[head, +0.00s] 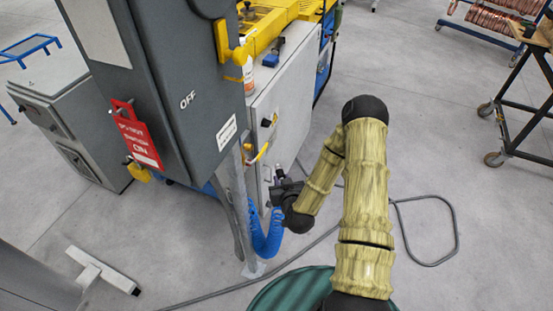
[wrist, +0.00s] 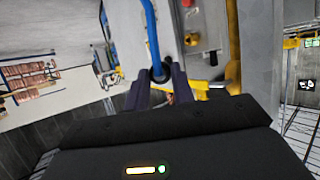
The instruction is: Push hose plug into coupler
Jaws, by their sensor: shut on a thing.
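My gripper (head: 285,190) is at the front of the grey-white machine cabinet (head: 285,95), low near its left edge. In the wrist view, my gripper (wrist: 160,88) has its two dark fingers shut on the hose plug (wrist: 160,74), a dark piece at the end of the blue hose (wrist: 151,35). In the head view the blue coiled hose (head: 266,243) hangs below and left of my gripper. Whether the plug touches a coupler is hidden.
A dark grey switch cabinet (head: 190,80) with a red tag (head: 138,138) and its metal post (head: 232,205) stand close left of the gripper. A grey cable (head: 445,205) lies on the floor.

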